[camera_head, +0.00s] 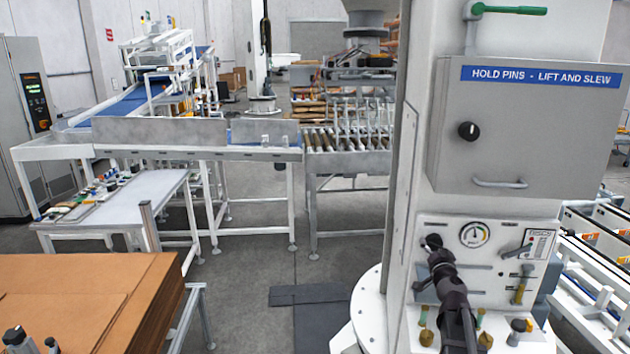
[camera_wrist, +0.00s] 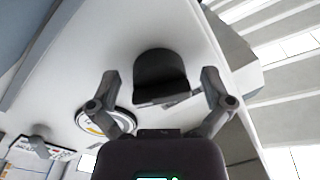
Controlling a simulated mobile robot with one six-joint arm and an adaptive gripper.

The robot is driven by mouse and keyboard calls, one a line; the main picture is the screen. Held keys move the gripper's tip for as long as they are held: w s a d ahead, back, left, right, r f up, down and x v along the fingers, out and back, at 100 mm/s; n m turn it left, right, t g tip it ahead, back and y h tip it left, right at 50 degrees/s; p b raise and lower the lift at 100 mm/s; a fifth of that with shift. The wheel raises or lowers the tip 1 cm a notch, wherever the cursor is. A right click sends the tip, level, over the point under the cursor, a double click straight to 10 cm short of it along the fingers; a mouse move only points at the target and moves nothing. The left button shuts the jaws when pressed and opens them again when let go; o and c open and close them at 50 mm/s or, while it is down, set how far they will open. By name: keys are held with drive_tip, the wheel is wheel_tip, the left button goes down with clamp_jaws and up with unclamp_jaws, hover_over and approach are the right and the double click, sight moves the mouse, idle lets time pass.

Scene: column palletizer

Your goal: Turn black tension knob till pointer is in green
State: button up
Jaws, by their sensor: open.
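The black tension knob (camera_wrist: 160,72) stands out from the pale panel in the wrist view, between my two fingers with gaps showing on both sides. In the head view the knob (camera_head: 433,241) is small and partly hidden by my gripper. My gripper (camera_head: 437,262) is open in front of the panel's left part. The round gauge (camera_head: 474,235) is right of the knob, with a white face and a coloured arc. Its pointer looks roughly upright, but its exact zone is too small to tell. In the wrist view the gauge (camera_wrist: 92,122) is partly behind a finger.
A lever (camera_head: 518,251) and a yellow-handled valve (camera_head: 521,284) sit right of the gauge. Brass fittings (camera_head: 426,337) stand below. A grey box (camera_head: 530,130) with its own black knob (camera_head: 468,131) hangs above. Cardboard sheets (camera_head: 85,300) lie at lower left.

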drive_tip(key=shift+s+a+f+n+y, duration=0.3)
drive_tip(key=shift+a+f+n, duration=0.1)
drive_tip(key=shift+a, duration=0.25)
drive_tip(key=s+a+f+n+g+y, duration=0.4)
drive_tip(key=a+f, duration=0.1)
drive_tip(key=a, duration=0.5)
drive_tip(key=s+a+f+n+g+y, duration=0.3)
drive_tip(key=a+f+n+g+y, duration=0.15)
drive_tip(key=a, duration=0.55)
drive_tip(key=s+f+g+h, duration=0.3)
drive_tip(key=s+f+g, duration=0.1)
drive_tip(key=s, duration=0.5)
drive_tip(key=s+a+f+m+g+h, duration=0.1)
drive_tip(key=s+f+g+h, duration=0.3)
drive_tip(key=s, duration=0.4)
drive_tip(key=shift+s+a+g+p, duration=0.15)
drive_tip(key=shift+s+g+p, duration=0.2)
drive_tip(key=shift+g, duration=0.4)
drive_tip(key=shift+d, duration=0.5)
drive_tip(key=shift+a, duration=0.15)
